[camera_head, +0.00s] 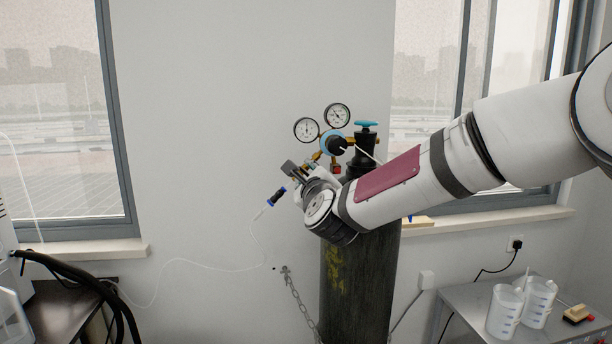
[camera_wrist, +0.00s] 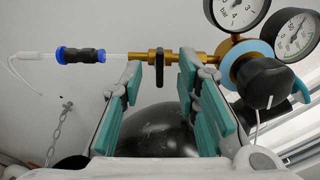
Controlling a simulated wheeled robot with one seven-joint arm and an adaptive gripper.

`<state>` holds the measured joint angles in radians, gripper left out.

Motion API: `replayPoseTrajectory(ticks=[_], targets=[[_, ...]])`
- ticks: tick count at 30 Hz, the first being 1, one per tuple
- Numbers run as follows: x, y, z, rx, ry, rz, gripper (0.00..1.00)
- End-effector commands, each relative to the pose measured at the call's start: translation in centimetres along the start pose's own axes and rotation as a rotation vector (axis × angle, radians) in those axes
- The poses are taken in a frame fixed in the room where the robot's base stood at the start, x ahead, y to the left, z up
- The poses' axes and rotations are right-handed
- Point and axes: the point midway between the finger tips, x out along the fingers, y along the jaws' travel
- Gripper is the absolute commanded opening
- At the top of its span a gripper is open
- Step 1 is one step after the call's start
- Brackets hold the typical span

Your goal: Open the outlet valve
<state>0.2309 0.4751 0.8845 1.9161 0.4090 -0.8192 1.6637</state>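The outlet valve (camera_wrist: 160,68) is a small black lever on the brass outlet pipe, seen in the wrist view. Its handle hangs roughly upright between my fingertips, with a gap on both sides. My gripper (camera_wrist: 161,84) is open, with teal-padded fingers left and right of the lever. In the head view my gripper (camera_head: 300,172) is just left of and below the regulator (camera_head: 336,146), and the valve lever cannot be made out there. The regulator (camera_wrist: 262,78) has a large black knob at the right in the wrist view.
Two pressure gauges (camera_head: 307,129) and a teal cylinder valve (camera_head: 366,124) sit above my gripper. The dark gas cylinder (camera_head: 352,290) stands below my arm. A blue-and-black hose connector (camera_head: 277,196) joins the outlet's left end. A side table (camera_head: 465,304) with beakers is at right.

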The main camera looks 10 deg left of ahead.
Motion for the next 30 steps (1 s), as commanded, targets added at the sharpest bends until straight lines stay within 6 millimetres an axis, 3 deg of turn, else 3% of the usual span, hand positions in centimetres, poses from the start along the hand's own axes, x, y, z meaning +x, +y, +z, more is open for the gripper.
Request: replayPoseTrajectory(ticks=[6,14,15,19,30], targets=[[1.5,0.1,0.0,0.000,0.000,0.001,0.29],[1.7,0.0,0.0,-0.001,0.000,0.001,0.29],[1.7,0.0,0.0,-0.001,0.000,0.001,0.27],[1.7,0.0,0.0,-0.001,0.000,0.001,0.00],[1.7,0.0,0.0,-0.021,0.000,0.000,0.00]])
